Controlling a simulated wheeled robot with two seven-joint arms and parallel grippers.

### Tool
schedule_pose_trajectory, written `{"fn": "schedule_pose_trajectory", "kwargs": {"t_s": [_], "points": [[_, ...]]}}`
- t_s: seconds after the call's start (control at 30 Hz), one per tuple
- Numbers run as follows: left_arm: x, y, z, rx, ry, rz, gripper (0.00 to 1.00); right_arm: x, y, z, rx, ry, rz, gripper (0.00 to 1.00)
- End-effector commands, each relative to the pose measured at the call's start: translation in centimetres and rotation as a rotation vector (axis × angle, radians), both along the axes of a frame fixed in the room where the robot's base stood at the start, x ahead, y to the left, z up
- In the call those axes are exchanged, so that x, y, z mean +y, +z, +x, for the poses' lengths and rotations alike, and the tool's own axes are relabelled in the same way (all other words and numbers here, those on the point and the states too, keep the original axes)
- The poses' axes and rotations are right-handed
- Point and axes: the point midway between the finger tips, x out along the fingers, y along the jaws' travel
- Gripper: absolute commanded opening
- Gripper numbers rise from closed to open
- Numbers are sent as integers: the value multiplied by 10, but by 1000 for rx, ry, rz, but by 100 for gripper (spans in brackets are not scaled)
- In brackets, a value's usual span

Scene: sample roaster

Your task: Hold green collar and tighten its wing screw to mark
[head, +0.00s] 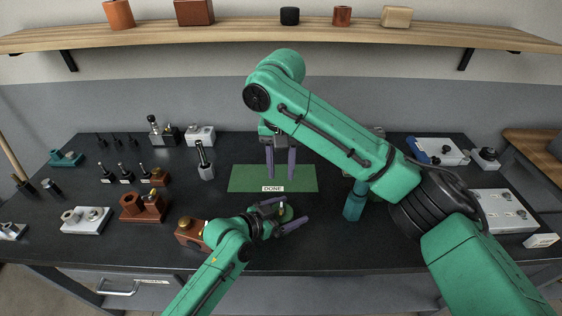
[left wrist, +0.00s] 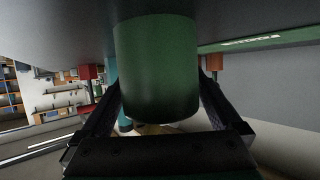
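The green collar (head: 285,212) stands on the black bench in front of the green mat, partly hidden by my left gripper (head: 289,210). In the left wrist view the collar (left wrist: 156,70) is a large green cylinder between my left fingers (left wrist: 160,100). These fingers look spread around it, with a narrow gap at its right side; contact is not clear. My right gripper (head: 281,166) points down over the mat behind the collar, its purple fingers apart and empty. I cannot make out the wing screw or its mark.
The green mat (head: 244,178) carries a label reading DONE (head: 273,188). A brown block (head: 190,233) with a brass knob is close to my left arm. Other fixtures stand along both sides of the bench.

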Motion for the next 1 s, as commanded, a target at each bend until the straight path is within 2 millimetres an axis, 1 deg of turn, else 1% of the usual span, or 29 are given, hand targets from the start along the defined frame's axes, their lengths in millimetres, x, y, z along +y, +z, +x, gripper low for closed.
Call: {"fn": "schedule_pose_trajectory", "kwargs": {"t_s": [0.27,0.37,0.6,0.7,0.8,1.0], "points": [[3,2,-2,-1,2,0,100,0,0,0,0,0,0,38],[14,7,-10,-3,2,1,100,0,0,0,0,0,0,38],[60,30,-49,-1,-1,6,100,0,0,0,0,0,0,38],[75,38,-62,2,1,4,100,0,0,0,0,0,0,38],[83,44,-69,1,0,2,100,0,0,0,0,0,0,38],[85,47,-71,0,-1,-1,100,0,0,0,0,0,0,38]]}}
